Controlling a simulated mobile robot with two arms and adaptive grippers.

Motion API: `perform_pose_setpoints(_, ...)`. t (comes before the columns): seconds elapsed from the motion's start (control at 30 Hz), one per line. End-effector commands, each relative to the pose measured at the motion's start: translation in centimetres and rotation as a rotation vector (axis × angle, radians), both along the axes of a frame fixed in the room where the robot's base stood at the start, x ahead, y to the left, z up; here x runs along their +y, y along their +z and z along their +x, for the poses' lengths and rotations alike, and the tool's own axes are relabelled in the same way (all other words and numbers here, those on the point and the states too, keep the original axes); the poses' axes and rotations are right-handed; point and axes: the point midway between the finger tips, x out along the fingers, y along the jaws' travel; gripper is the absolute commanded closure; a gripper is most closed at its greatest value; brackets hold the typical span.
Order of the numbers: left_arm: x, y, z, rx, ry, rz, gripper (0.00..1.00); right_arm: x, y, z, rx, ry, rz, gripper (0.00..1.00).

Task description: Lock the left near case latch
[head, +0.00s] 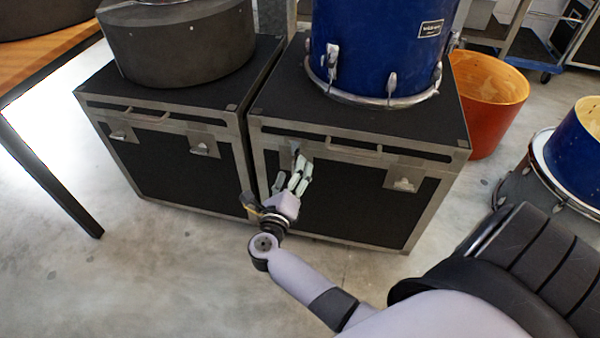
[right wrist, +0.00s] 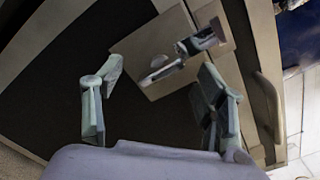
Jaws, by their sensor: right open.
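The right-hand black case (head: 345,205) with metal edges has two front latches. Its left latch (head: 299,152) is partly hidden behind my right gripper (head: 292,180). Its right latch (head: 403,181) is clear of the gripper. In the right wrist view the left latch (right wrist: 196,43) is a metal fitting on a pale plate, with a small ring-like part at one end. I cannot tell whether the latch is locked. My left gripper is out of view.
A second black case (head: 170,165) stands to the left with a round dark grey case (head: 180,45) on top. A blue drum (head: 380,50) stands on the right-hand case. An orange drum (head: 487,100) is to the right. A table (head: 45,50) is far left. Floor in front is clear.

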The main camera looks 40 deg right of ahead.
Motion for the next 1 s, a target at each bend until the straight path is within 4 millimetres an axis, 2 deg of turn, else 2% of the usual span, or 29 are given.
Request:
perform_pose_setpoints(0.03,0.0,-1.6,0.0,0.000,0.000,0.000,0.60,-0.1,-0.7,0.0,-0.046,0.001,0.032,0.35)
perform_pose_setpoints(0.1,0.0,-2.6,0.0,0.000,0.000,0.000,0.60,0.0,-0.7,0.1,-0.108,0.002,0.086,0.35)
perform_pose_setpoints(0.8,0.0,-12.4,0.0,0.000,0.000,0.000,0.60,-0.1,-0.4,0.1,-0.613,0.003,0.515,0.35)
perform_pose_setpoints(0.83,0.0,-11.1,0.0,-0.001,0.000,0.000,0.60,0.7,0.1,-0.4,-0.600,0.001,0.518,0.35)
perform_pose_setpoints(1.0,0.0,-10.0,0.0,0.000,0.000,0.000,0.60,3.0,0.2,-2.5,-0.595,-0.003,0.516,0.35)
